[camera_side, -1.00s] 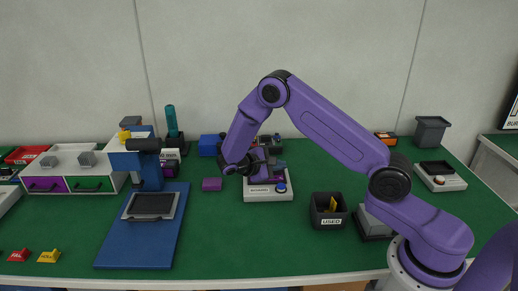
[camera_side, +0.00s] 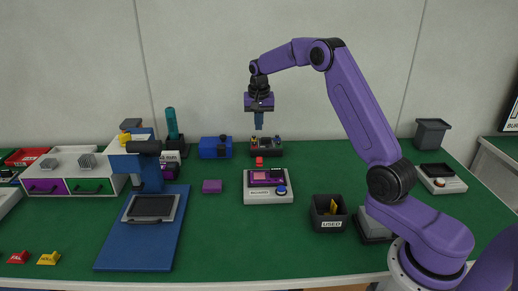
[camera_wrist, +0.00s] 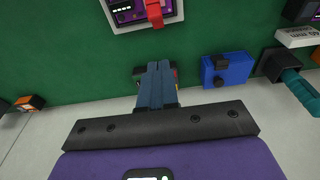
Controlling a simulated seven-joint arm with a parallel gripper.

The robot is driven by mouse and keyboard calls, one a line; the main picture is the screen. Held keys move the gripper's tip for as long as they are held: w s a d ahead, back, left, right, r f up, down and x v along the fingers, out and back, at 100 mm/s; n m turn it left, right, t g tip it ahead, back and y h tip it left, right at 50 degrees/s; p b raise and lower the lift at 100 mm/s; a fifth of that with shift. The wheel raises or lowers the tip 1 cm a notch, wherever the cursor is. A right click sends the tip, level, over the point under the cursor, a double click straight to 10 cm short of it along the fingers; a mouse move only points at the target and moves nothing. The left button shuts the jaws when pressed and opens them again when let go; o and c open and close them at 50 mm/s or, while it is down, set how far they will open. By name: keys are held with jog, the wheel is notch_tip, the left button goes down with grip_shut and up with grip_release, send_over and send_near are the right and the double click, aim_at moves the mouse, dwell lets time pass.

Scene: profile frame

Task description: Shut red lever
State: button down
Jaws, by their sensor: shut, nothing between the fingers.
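The red lever (camera_side: 259,161) is a small red piece in the side view, between a dark box with knobs (camera_side: 266,148) and the grey console with a purple screen (camera_side: 267,187). In the wrist view the red lever (camera_wrist: 154,13) is at the top edge, overlapping the console (camera_wrist: 124,10). My gripper (camera_side: 259,128) points down, raised above the dark box and apart from the lever. Its blue fingers (camera_wrist: 157,66) are together and empty in the wrist view, hiding most of the dark box. How the lever is mounted is unclear.
A blue board with a press-like stand (camera_side: 136,250) is farther left. The green table in front of the console is clear.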

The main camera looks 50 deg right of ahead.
send_over(259, 161)
jog(key=w+d, duration=0.3)
notch_tip(259, 161, down, 7)
jog(key=shift+s+a+f, duration=0.55)
jog(key=shift+s+a, duration=0.15)
jog(key=shift+s+a+f, duration=0.3)
jog(key=shift+f, duration=0.3)
jog(key=shift+s+a+f+t+h, duration=0.25)
jog(key=shift+s+a+t+h, duration=0.15)
jog(key=shift+s+t+h, duration=0.1)
jog(key=shift+a, duration=0.1)
jog(key=shift+s+a+f, duration=0.95)
jog(key=shift+s+f, duration=0.05)
jog(key=shift+f, duration=0.1)
jog(key=shift+s+a+f, duration=0.25)
jog(key=shift+f, duration=0.2)
jog(key=shift+s+a+f, duration=0.2)
jog(key=shift+f, duration=0.2)
